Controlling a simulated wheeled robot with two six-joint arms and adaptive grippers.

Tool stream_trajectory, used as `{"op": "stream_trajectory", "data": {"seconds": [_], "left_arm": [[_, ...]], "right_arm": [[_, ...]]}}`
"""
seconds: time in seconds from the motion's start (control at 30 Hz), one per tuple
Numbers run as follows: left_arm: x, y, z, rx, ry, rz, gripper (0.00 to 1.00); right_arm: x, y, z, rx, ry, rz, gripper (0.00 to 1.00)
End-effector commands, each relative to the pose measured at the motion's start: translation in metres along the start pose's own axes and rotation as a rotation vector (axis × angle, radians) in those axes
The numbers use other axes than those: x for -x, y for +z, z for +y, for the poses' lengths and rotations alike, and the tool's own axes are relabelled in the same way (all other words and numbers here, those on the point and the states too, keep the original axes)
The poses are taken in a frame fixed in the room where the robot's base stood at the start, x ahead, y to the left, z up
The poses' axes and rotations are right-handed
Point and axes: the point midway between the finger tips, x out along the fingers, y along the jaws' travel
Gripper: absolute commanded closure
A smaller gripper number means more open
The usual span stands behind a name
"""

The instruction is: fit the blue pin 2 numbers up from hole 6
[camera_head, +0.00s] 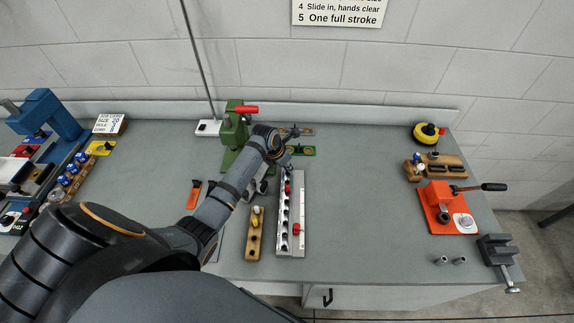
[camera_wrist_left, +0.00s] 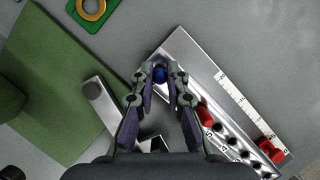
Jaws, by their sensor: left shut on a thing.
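My left gripper (camera_head: 284,168) is over the far end of a pale metal rail (camera_head: 300,212) with a row of dark holes and a printed scale along one side. In the left wrist view its fingers (camera_wrist_left: 160,82) are shut on the blue pin (camera_wrist_left: 160,73), over the rail's (camera_wrist_left: 184,50) end. I cannot tell whether the pin's lower end is in a hole or above it. A red pin (camera_wrist_left: 205,114) stands in the row close to the right finger. A red block (camera_wrist_left: 271,150) sits farther along, by the scale. The hole numbers are too small to read. My right gripper is not in view.
A wooden block (camera_head: 254,243) with a white and a yellow pin stands left of the rail. A green press (camera_head: 231,130) is behind my left arm. An orange-red lever tool (camera_head: 440,208) and a vise (camera_head: 496,251) are at the right.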

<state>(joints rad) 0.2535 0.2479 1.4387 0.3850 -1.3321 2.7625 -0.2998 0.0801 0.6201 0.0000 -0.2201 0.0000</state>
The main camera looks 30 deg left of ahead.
Motion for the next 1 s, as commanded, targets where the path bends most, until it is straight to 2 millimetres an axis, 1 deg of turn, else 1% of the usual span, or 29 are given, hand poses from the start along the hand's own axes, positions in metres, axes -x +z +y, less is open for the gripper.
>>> {"op": "stream_trajectory", "data": {"seconds": [0.23, 0.27, 0.43, 0.77, 0.87, 0.97, 1.0], "left_arm": [[-0.006, -0.003, 0.0, 0.0, -0.001, 0.001, 1.0], [-0.005, -0.003, 0.0, 0.0, 0.0, 0.001, 0.84], [-0.005, -0.002, 0.0, 0.0, 0.0, 0.001, 0.61], [-0.003, -0.002, 0.0, 0.0, 0.001, 0.0, 0.6], [0.009, -0.002, 0.001, 0.0, 0.002, -0.002, 0.6], [0.032, -0.002, 0.001, -0.002, 0.005, -0.002, 0.6], [0.042, -0.002, 0.002, -0.002, 0.004, -0.003, 0.6]], "right_arm": [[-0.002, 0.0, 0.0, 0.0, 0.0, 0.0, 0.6], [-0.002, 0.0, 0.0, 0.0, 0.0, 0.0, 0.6], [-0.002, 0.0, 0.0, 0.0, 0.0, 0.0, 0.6], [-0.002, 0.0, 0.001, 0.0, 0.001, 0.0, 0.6], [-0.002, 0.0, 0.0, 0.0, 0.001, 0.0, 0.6], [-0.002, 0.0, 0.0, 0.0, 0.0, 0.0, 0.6], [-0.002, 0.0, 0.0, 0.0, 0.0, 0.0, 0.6]]}}
